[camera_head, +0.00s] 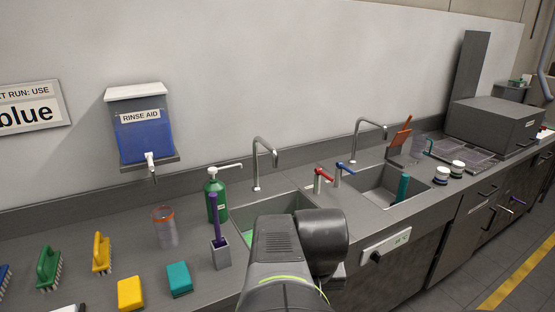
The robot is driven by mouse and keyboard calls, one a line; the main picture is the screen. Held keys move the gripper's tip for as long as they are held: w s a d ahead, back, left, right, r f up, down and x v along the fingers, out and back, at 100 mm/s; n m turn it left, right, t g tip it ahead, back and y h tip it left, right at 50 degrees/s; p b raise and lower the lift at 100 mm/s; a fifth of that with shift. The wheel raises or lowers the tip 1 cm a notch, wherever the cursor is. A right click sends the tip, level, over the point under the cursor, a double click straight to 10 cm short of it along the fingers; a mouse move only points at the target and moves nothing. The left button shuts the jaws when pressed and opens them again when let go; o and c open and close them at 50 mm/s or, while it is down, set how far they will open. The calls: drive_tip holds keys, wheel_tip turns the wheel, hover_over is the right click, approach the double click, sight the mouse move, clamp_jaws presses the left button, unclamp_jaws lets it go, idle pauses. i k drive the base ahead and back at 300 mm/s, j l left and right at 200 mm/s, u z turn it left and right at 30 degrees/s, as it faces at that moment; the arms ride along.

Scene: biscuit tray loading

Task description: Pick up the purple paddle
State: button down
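A long, thin purple thing (215,216), which looks like the purple paddle, stands nearly upright in a small grey square holder (221,257) on the counter, left of the near sink. Its lower end is hidden inside the holder. My own dark arm rises at the bottom middle, to the right of the holder, and covers part of the near sink. My gripper's fingers do not show.
A green pump bottle (217,200) stands close behind the purple thing. A clear cup with an orange rim (164,228) is to its left. A teal sponge (179,279), yellow sponge (130,293) and brushes lie left. Taps (258,165) rise behind the sinks.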

sight(213, 197)
drive_tip(key=k+j+z, duration=0.15)
drive_tip(key=z, duration=0.2)
drive_tip(key=k+z, duration=0.3)
